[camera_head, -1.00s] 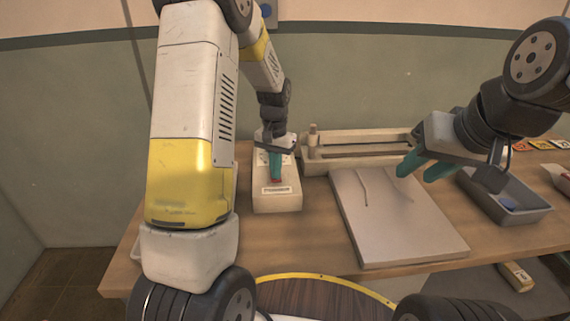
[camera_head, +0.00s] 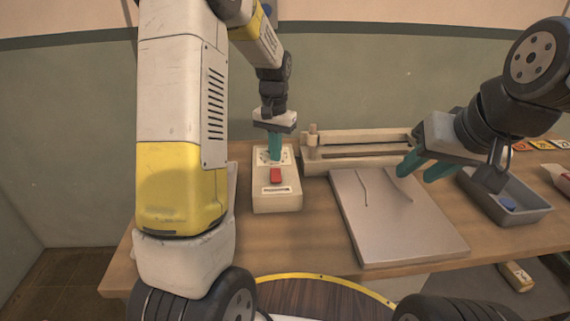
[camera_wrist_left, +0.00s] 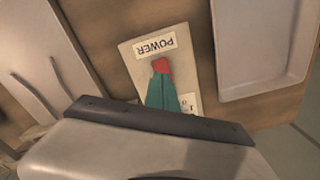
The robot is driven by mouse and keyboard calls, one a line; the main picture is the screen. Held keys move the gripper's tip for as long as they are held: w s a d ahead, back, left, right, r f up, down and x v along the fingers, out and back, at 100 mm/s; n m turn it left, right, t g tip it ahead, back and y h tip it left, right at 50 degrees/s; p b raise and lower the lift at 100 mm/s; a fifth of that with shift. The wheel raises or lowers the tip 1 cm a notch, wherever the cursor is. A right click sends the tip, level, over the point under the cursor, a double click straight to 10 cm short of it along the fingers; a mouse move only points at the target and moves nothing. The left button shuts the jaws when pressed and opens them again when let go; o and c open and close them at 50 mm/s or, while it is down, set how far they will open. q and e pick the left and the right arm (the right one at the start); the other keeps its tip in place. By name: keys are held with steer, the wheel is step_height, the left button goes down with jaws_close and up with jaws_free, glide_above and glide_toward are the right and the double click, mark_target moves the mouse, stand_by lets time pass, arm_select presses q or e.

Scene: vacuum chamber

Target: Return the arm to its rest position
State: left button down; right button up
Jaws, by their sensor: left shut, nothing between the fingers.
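My left gripper (camera_head: 275,147) has its teal fingers shut and empty, pointing down over the back part of a cream power box. The power box (camera_head: 277,201) stands on the table with a red switch (camera_head: 276,175) and a label on its top. In the left wrist view the fingers (camera_wrist_left: 162,92) overlap the red switch (camera_wrist_left: 161,66) near the POWER label (camera_wrist_left: 155,46); whether they touch it I cannot tell. My right gripper (camera_head: 425,167) hangs at the right above the grey plate, its teal fingers apart with nothing seen between them.
A flat grey plate (camera_head: 400,235) with two thin wires lies mid-table. A long cream fixture (camera_head: 360,137) is behind it. A grey tray (camera_head: 525,216) with a blue item stands at right. Coloured cards (camera_head: 540,145) lie at the back right. Bare wood shows at the front.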

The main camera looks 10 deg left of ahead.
arm_select(q)
steer(key=shift+r, duration=0.25)
steer(key=s+r+n+t+h, duration=0.1)
steer(key=s+r+t, duration=0.2)
steer(key=s+r, duration=0.85)
steer(key=s+d+r+n+t+h, duration=0.1)
steer(key=s+d+r+t, duration=0.1)
steer(key=s, duration=1)
steer(key=shift+s+r+t, duration=0.4)
steer(key=shift+r+t, duration=0.05)
steer(key=shift+t, duration=0.15)
